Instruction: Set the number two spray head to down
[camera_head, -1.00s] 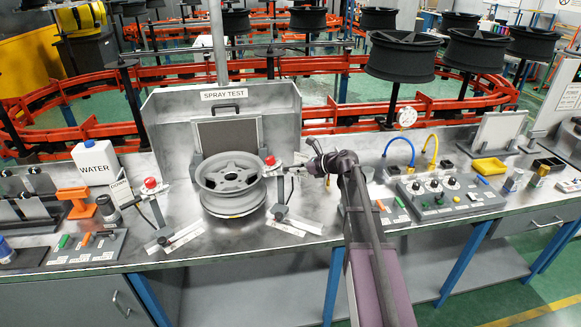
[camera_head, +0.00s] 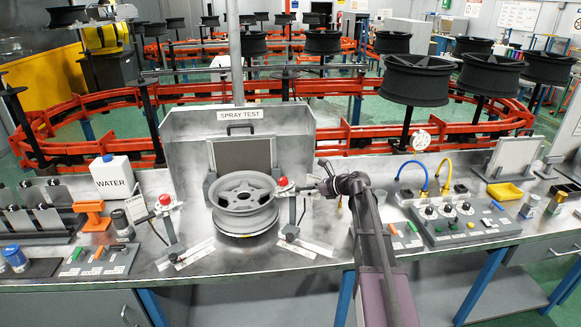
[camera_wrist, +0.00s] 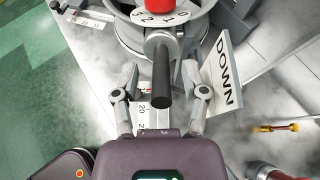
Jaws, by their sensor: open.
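Two spray heads with red knobs flank the wheel; the right one (camera_head: 283,184) is beside my gripper (camera_head: 308,189), the left one (camera_head: 165,201) is farther away. I cannot read a head number on either. In the wrist view, the near head has a red knob (camera_wrist: 163,14), a numbered white dial (camera_wrist: 150,17) and a dark cylindrical nozzle (camera_wrist: 161,80) pointing toward my gripper. My gripper (camera_wrist: 161,94) is open, its two fingertips on either side of the nozzle's end, with gaps visible. A white plate reading DOWN (camera_wrist: 221,72) stands just to the right.
The grey wheel (camera_head: 243,205) sits before the SPRAY TEST booth (camera_head: 292,140). White angled scale strips lie on the bench. A control panel (camera_head: 465,220) with knobs stands to the right, a WATER container (camera_head: 113,178) to the left.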

